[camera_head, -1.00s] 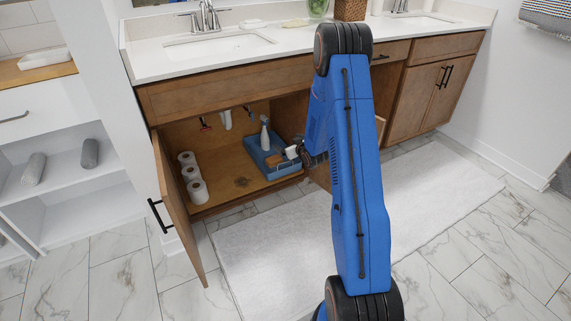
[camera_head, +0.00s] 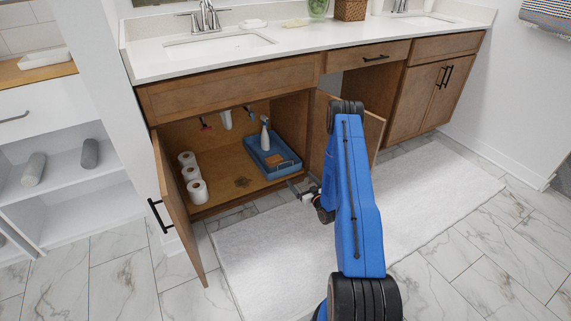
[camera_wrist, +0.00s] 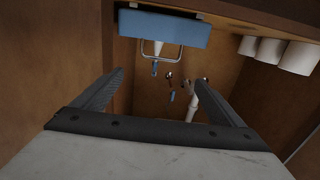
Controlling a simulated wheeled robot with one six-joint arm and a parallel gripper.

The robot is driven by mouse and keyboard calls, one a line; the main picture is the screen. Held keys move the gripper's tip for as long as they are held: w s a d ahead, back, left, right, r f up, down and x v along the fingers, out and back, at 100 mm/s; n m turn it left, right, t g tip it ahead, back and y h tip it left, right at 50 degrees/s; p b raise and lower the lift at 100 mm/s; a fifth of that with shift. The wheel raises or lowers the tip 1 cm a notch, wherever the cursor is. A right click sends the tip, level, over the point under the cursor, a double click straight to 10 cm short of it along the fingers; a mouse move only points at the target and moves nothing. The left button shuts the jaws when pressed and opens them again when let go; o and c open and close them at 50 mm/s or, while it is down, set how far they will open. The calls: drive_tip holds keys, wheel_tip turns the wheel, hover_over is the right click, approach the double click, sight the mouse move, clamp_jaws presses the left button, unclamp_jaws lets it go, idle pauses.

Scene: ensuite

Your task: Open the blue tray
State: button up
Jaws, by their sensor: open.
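The blue tray (camera_head: 259,169) sits on the floor of the open sink cabinet, at its right side. My gripper (camera_head: 300,186) is open and empty, low in front of the cabinet and short of the tray. In the wrist view the tray's blue front (camera_wrist: 165,28) and its handle loop (camera_wrist: 160,58) show beyond my open, empty fingers (camera_wrist: 159,80). The handle is apart from the fingers.
Several toilet paper rolls (camera_head: 197,190) stand at the cabinet's left. The left door (camera_head: 180,205) is swung open; the right door (camera_head: 372,135) is open behind my arm. Pipes (camera_head: 225,120) hang at the back. A white rug (camera_head: 270,250) covers the floor in front.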

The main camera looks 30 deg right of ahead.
drive_tip(key=w, duration=1.7)
drive_tip(key=shift+f, duration=0.2)
drive_tip(key=shift+c, duration=0.3)
